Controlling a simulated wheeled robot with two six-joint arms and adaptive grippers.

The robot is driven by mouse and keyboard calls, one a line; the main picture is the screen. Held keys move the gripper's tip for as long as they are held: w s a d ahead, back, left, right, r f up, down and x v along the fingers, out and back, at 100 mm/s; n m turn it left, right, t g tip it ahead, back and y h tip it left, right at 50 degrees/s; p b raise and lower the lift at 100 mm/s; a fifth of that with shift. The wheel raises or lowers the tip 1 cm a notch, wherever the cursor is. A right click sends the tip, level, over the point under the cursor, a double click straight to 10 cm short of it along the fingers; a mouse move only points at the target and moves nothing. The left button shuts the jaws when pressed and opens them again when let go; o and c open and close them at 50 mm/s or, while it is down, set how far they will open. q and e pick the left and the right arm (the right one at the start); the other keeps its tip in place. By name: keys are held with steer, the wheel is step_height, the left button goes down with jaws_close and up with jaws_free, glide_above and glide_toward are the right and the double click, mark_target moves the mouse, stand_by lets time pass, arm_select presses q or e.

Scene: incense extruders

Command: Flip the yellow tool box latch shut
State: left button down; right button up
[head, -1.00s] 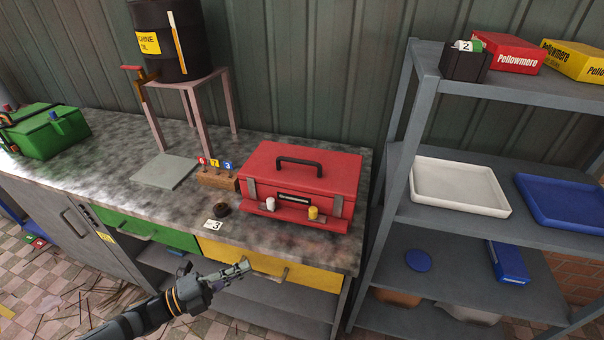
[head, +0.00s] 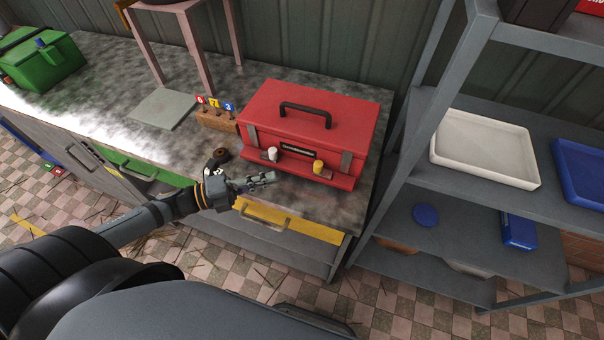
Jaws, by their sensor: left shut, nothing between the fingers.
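A red tool box (head: 312,120) with a black handle stands on the workbench. Two small latch tabs show low on its front, a white one (head: 272,154) on the left and a yellow one (head: 318,167) on the right. The yellow tab stands out from the front; its exact angle is too small to tell. My left gripper (head: 268,178) is shut and empty. It is in front of the box, below the white tab and left of the yellow one, and appears apart from both. My right gripper is not in view.
The workbench (head: 80,85) has a yellow drawer (head: 310,228) below the box. A wooden block (head: 215,118) with numbered tags and a dark round object (head: 220,153) are left of the box. A grey shelf rack (head: 455,85) stands close on the right.

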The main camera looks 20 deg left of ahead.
arm_select(q)
steer(key=b, duration=0.7)
glide_toward(323, 169)
steer(key=shift+w+d+r, duration=0.8)
steer(key=shift+w+d, duration=0.1)
steer(key=shift+d, duration=0.1)
steer(key=shift+w+d+r+p, duration=0.1)
steer(key=shift+d+r+p, duration=0.1)
steer(key=shift+d+p, duration=0.15)
steer(key=shift+w+d, duration=0.3)
steer(key=shift+d, duration=0.1)
